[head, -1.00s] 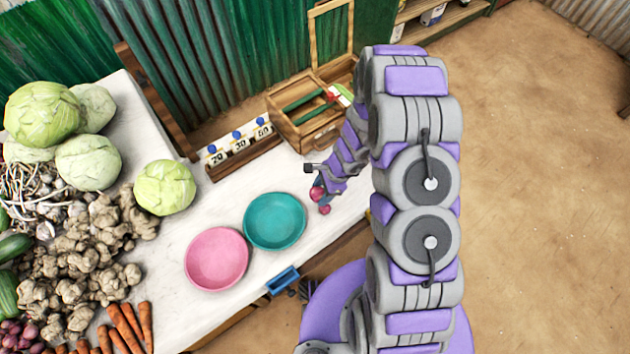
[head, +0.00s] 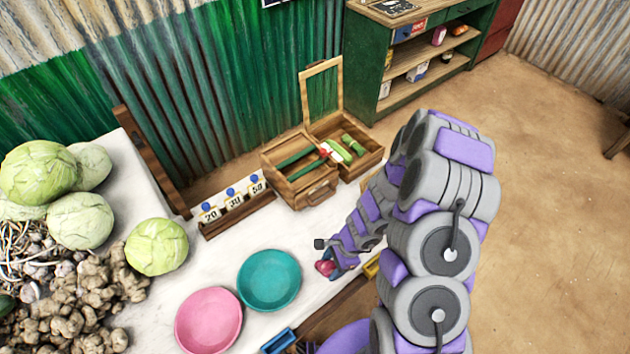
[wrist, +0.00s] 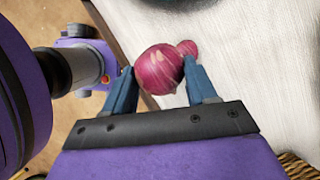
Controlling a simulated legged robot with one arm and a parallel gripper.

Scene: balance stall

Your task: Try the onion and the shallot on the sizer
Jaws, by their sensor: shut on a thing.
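My gripper (wrist: 158,72) is shut on a round red-purple onion (wrist: 159,70) in the wrist view. A smaller reddish bulb, likely the shallot (wrist: 187,47), shows just behind it by the right finger; I cannot tell whether they touch. In the head view the onion (head: 325,267) is a small red shape at my gripper (head: 334,262), by the table's right edge, right of the teal bowl. A wooden rack with numbered cards and blue knobs, perhaps the sizer (head: 238,213), stands behind the bowls. Its openings are not clear.
The teal bowl (head: 269,280) and pink bowl (head: 209,320) sit on the white table (head: 175,284). An open wooden box (head: 299,172) stands at the back. Cabbages (head: 157,246) and ginger (head: 75,318) crowd the left. A blue tray (head: 279,341) sits at the front edge.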

